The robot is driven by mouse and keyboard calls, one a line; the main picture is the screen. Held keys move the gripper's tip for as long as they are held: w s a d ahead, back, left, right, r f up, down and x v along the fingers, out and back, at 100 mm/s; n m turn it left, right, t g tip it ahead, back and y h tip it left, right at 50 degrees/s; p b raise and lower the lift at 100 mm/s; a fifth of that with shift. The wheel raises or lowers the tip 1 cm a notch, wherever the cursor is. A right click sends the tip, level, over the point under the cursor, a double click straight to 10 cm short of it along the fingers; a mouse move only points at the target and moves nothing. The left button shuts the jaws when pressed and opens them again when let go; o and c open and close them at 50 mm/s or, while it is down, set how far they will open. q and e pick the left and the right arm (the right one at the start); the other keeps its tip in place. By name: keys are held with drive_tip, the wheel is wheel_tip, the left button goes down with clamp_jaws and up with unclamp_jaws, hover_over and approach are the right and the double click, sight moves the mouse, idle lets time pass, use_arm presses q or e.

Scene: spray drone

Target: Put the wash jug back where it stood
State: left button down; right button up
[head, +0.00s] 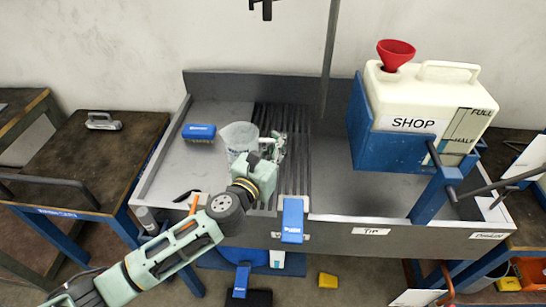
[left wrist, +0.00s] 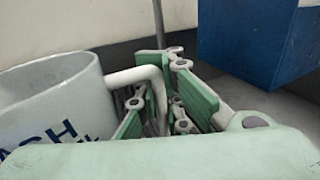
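The wash jug (head: 238,138) is a whitish, see-through jug at the left edge of the slatted strip in the grey bench tray. In the left wrist view the jug (left wrist: 50,100) is at the left, upright, with dark lettering partly cut off. Its handle (left wrist: 135,75) bends down between the fingers. My left gripper (head: 272,150) is at the jug's right side and looks closed around the handle. The green finger pads show close on both sides of the handle in the left wrist view (left wrist: 165,105). The jug's base is partly hidden. My right gripper is not in view.
A white SHOP tank (head: 430,105) with a red funnel (head: 395,53) stands on a blue holder at the right. A thin pole (head: 330,55) rises behind. A dark table (head: 85,150) is at the left.

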use_arm(q)
drive_tip(key=shift+w+a+f+b, duration=0.1)
drive_tip(key=shift+a+f+b, duration=0.15)
drive_tip(key=shift+f, duration=0.55)
drive_tip(key=shift+w+a+f+b, duration=0.1)
drive_tip(key=shift+f+b, duration=0.2)
drive_tip(key=shift+f, duration=0.45)
drive_tip(key=shift+w+a+f+b, duration=0.1)
drive_tip(key=shift+a+f+b, duration=0.15)
drive_tip(key=shift+f, duration=0.55)
drive_tip(key=shift+s+f, duration=0.1)
drive_tip(key=shift+f, duration=0.1)
drive_tip(key=c, duration=1.9)
unclamp_jaws()
drive_tip(key=b+v, duration=0.1)
drive_tip(key=v, duration=1.1)
drive_tip(key=shift+r, duration=0.25)
